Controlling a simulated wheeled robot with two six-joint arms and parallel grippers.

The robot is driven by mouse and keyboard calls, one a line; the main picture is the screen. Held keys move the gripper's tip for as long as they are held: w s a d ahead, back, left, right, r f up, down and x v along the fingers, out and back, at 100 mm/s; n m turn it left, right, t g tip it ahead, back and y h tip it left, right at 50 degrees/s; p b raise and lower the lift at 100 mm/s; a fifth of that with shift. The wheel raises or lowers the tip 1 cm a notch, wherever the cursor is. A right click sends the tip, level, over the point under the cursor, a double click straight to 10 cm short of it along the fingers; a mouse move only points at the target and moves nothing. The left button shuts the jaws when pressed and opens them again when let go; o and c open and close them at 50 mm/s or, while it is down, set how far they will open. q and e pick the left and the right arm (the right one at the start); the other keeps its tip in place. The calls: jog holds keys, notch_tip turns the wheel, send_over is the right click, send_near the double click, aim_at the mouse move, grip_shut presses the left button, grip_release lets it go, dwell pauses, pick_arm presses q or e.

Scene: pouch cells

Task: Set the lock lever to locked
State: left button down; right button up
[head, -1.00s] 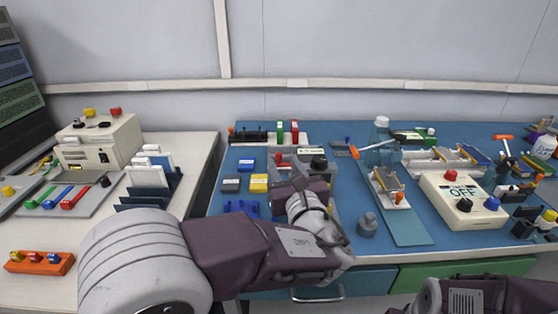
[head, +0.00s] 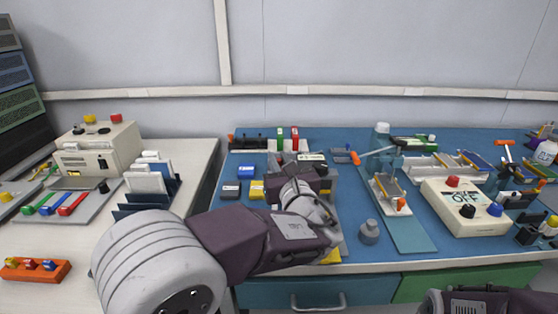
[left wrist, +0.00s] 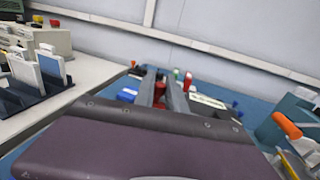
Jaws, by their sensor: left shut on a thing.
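My left gripper (left wrist: 162,86) reaches over the fixture in the middle of the blue mat. Its fingers are closed around a small red part (left wrist: 159,91), which I take to be the handle of the lock lever. In the head view my left gripper (head: 305,178) and wrist hide most of the fixture and the lever, so the lever's angle cannot be told. The fixture's black knob and pale label (head: 312,158) show just beyond the gripper. My right gripper is out of the picture.
A cream box marked OFF (head: 465,207) stands right of a long teal strip (head: 408,236). A grey weight (head: 369,232) stands near the fixture. Blue and yellow blocks lie left of it. Green and red posts (head: 294,138) stand behind.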

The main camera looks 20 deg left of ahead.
pick_arm(q)
jog(key=shift+s+d+n+g+y+p, duration=0.4)
jog(key=shift+n+g+y+p, duration=1.3)
jog(key=shift+p, duration=1)
jog(key=shift+s+d+n+g+y+p, duration=0.4)
jog(key=shift+n+g+y+p, duration=0.9)
jog(key=shift+g+p, duration=1.15)
jog(key=shift+s+d+n+g+y+p, duration=0.4)
jog(key=shift+n+g+y+p, duration=1.1)
jog(key=shift+p, duration=1.5)
jog(key=shift+a, duration=0.1)
jog(key=c, duration=1.4)
grip_release()
jog(key=shift+o, duration=0.2)
